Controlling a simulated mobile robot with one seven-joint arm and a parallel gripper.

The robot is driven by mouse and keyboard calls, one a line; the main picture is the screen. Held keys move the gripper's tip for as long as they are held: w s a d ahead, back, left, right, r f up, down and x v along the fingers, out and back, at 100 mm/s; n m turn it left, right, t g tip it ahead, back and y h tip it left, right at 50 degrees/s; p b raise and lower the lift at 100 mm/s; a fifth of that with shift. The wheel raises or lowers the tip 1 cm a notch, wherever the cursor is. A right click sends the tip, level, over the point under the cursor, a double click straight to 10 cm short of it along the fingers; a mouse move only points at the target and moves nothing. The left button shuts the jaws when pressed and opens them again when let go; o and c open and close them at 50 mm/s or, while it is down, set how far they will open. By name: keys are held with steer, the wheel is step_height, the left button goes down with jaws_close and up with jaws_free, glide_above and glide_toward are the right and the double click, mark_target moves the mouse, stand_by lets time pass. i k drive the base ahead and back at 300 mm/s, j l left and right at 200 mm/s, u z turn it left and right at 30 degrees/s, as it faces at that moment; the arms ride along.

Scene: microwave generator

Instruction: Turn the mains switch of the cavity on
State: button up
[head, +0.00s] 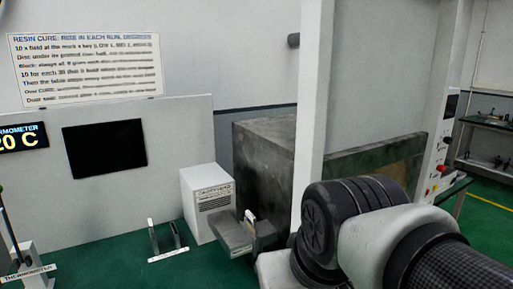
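I cannot make out a switch marked as the cavity's mains. A large dark metal box (266,152), possibly the cavity, stands behind a white upright post. A white side panel (437,150) at the right carries a red knob and small controls, too small to read. A white vented box (208,200) with an unreadable label stands on the green bench. My arm comes in from the lower right. A grey blocky part (240,236), seemingly my gripper, is just in front of the vented box, with a small pale piece at its top. Its finger opening is unclear.
A white panel with a dark screen (104,148) and a thermometer display (22,137) stands at the left. A small two-plate stand (166,241) and a thermometer stand (30,262) are on the green bench. A shelf (489,123) is far right.

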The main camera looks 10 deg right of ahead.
mark_target(440, 168)
steer(key=z, duration=1.7)
steer(key=i+l, duration=0.2)
steer(key=i, duration=0.35)
steer(key=i+l, duration=0.25)
steer(key=i, duration=0.3)
steer(key=i+l, duration=0.2)
steer(key=i, duration=0.35)
steer(key=i+l+z, duration=0.1)
steer(key=i+l, duration=0.15)
steer(key=i, duration=0.25)
